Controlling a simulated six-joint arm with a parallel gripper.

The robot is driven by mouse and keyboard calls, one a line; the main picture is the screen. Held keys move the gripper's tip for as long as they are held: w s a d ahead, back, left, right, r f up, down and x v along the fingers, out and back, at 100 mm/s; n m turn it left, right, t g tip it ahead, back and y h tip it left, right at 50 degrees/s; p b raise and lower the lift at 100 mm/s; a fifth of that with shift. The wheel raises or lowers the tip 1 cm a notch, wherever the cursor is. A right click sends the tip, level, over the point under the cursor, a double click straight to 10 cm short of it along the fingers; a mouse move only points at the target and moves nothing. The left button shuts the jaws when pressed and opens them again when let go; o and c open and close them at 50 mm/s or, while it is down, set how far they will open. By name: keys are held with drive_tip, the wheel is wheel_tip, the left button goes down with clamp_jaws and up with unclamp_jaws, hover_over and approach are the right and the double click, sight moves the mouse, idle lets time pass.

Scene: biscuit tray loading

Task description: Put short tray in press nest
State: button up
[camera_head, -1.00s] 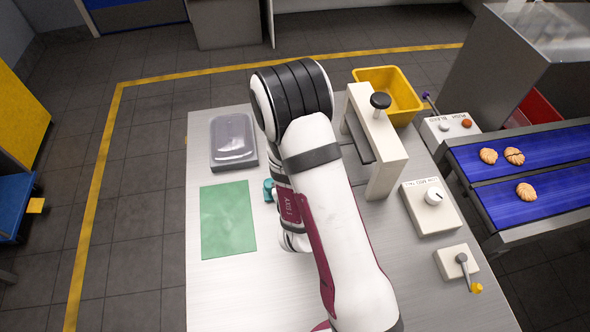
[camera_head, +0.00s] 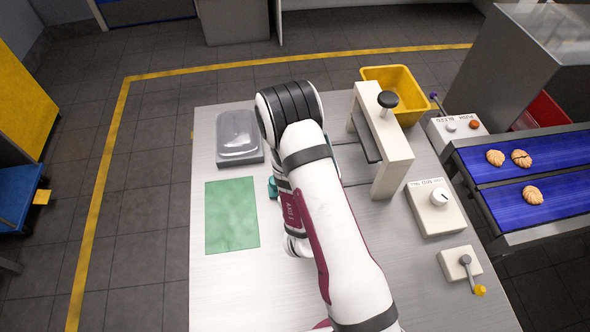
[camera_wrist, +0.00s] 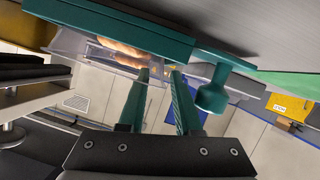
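In the wrist view a short clear tray (camera_wrist: 88,46) with biscuits (camera_wrist: 122,50) in it is at the teal press nest (camera_wrist: 150,33); the picture is tipped over, and I cannot tell whether the tray is fully seated. The nest's teal handle (camera_wrist: 213,95) sticks out to the right. My gripper (camera_wrist: 162,74) has two teal fingers, apart, at the tray's near end wall; I cannot tell whether they touch it. In the head view my arm hides the tray, the gripper and most of the nest; the teal handle (camera_head: 272,188) shows left of the arm.
The cream press (camera_head: 393,150) with its black knob stands right of my arm. A grey tray holder (camera_head: 222,150) and a green mat (camera_head: 232,215) lie left. A yellow bin (camera_head: 408,112), dial box (camera_head: 425,215) and lever box (camera_head: 455,263) are right. A blue conveyor (camera_head: 500,200) carries biscuits.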

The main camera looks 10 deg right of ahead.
drive_tip(key=v, duration=0.4)
drive_tip(key=shift+r, duration=0.15)
drive_tip(key=w+r+m, duration=0.1)
drive_tip(key=r, duration=0.1)
drive_tip(key=w+d+r+m+h, duration=0.1)
drive_tip(key=shift+w+d+r+m, duration=0.2)
drive_tip(key=shift+r+m, duration=0.1)
drive_tip(key=shift+r, duration=0.1)
drive_tip(key=s+a+r+m+g+y, duration=0.1)
drive_tip(key=s+r+m+g+y, duration=0.15)
drive_tip(key=r, duration=0.55)
drive_tip(key=s+a+r+m+g+y, duration=0.15)
drive_tip(key=s+r, duration=0.25)
drive_tip(key=r, duration=0.5)
drive_tip(key=s+r+g, duration=0.2)
drive_tip(key=s+r, duration=0.3)
drive_tip(key=s, duration=0.5)
drive_tip(key=s+f+g, duration=0.7)
drive_tip(key=s, duration=0.3)
drive_tip(key=shift+d+f, duration=0.2)
drive_tip(key=shift+f, duration=0.2)
drive_tip(key=shift+s, duration=0.1)
